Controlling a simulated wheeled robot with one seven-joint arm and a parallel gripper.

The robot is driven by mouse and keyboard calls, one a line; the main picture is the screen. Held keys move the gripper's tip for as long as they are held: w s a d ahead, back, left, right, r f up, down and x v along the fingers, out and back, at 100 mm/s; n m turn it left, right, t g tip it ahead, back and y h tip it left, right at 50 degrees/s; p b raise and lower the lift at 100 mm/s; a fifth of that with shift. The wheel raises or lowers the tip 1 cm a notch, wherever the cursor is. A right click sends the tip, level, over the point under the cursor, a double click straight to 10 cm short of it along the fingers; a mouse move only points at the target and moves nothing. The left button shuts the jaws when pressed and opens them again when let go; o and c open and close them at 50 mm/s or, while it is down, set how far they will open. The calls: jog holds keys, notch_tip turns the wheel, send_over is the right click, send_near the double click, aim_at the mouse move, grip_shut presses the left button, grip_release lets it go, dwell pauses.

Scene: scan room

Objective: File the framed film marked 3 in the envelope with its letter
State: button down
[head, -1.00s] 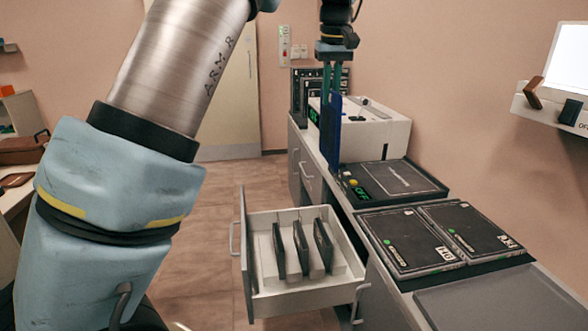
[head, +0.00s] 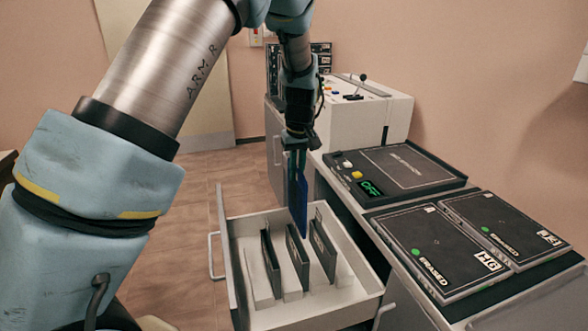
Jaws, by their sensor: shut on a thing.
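My gripper (head: 297,158) is shut on a thin blue panel (head: 299,205), which seems to be the framed film. The panel hangs upright and nearly edge-on over the open drawer; no number shows on it. Three dark upright sleeves stand in the drawer: a left one (head: 271,262), a middle one (head: 297,258) and a right one (head: 323,250). They may be the envelopes; no letters can be read on them. The panel's lower edge is close to the tops of the middle and right sleeves. I cannot tell whether it touches them.
The white drawer (head: 356,312) stands pulled out from the cabinet. On the counter lie a black panel reading OFF (head: 395,166) and two flat cassettes marked ERASED, a near one (head: 432,245) and a far one (head: 505,225). A white machine (head: 365,115) stands behind.

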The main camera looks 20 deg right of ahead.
aim_at(299, 204)
jog(key=shift+f+b, duration=2.15)
jog(key=shift+f, duration=0.7)
notch_tip(299, 204, down, 15)
jog(key=b, duration=0.7)
dwell(1.7)
jog(key=c, duration=0.8)
grip_release()
jog(key=shift+c, duration=0.2)
jog(key=r, duration=0.3)
jog(key=s+r, duration=0.1)
jog(key=r, duration=0.6)
jog(key=shift+s+a+r, duration=0.1)
jog(key=shift+s+r, duration=0.2)
jog(key=shift+r, duration=0.1)
